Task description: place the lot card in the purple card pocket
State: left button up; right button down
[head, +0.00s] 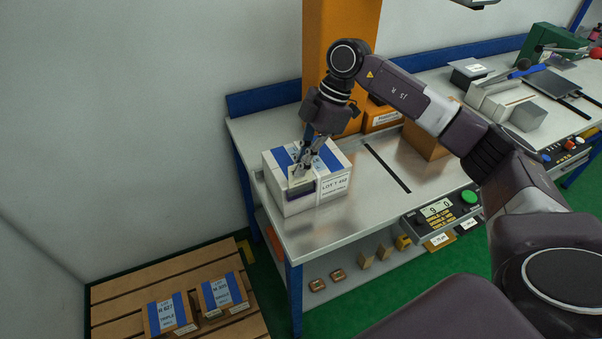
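A white carton (329,198) with blue tape and a "LOT" label stands at the left end of the bench. The fingers hide part of the carton's top. My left gripper is not in view.
An orange column (336,30) stands behind the carton. A brown box (428,139) and a control panel (440,210) with a green button are to the right. A pallet (120,278) with taped boxes lies at lower left.

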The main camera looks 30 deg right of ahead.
aim_at(297, 186)
notch_tip(297, 186, down, 4)
jog(key=shift+r+p, duration=0.25)
jog(key=shift+p, duration=0.1)
jog(key=shift+f, duration=0.15)
jog(key=c, duration=2.2)
grip_release()
jog(key=shift+o, duration=0.2)
jog(key=b+v, duration=0.2)
jog(key=v, duration=1)
